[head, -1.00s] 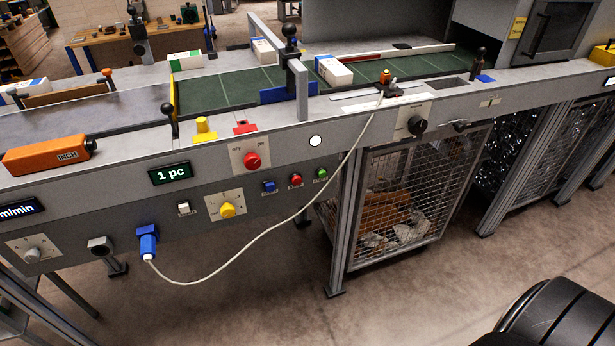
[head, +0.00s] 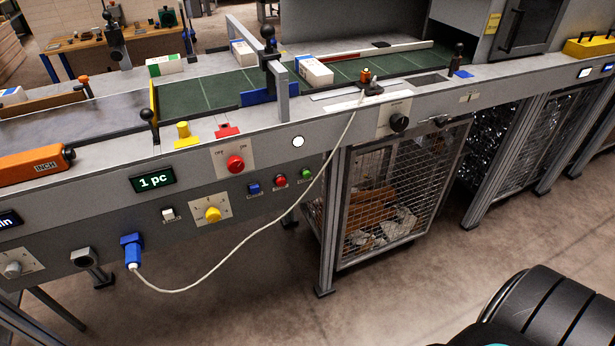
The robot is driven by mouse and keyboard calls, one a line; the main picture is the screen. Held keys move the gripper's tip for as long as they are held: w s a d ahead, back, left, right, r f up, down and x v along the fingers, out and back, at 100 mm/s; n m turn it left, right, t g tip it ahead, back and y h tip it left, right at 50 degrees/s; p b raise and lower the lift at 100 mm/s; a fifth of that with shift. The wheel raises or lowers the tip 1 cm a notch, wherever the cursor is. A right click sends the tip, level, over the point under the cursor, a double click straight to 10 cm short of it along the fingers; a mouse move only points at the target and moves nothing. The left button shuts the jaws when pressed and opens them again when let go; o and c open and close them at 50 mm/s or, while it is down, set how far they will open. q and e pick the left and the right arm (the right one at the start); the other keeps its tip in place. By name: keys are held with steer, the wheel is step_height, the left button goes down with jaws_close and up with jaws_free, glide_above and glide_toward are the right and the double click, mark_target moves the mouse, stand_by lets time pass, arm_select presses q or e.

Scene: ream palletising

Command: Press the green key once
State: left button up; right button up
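The green key (head: 307,173) is a small round button on the grey front panel of the machine in the head view. It is the rightmost of a row, beside a red key (head: 280,181) and a blue key (head: 254,189). A white cable hangs just right of the green key and does not cover it. Neither of my grippers can be made out. A dark rounded part of mine shows at the bottom right, well away from the keys.
A white cable (head: 231,277) loops from a blue plug (head: 131,250) up to the machine top. A red knob (head: 235,163), a yellow knob (head: 212,215) and a "1 pc" display (head: 153,180) share the panel. A wire-mesh bin (head: 400,200) stands below right. The floor in front is clear.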

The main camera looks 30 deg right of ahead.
jaws_close()
steer(key=shift+d, duration=0.15)
stand_by(0.9)
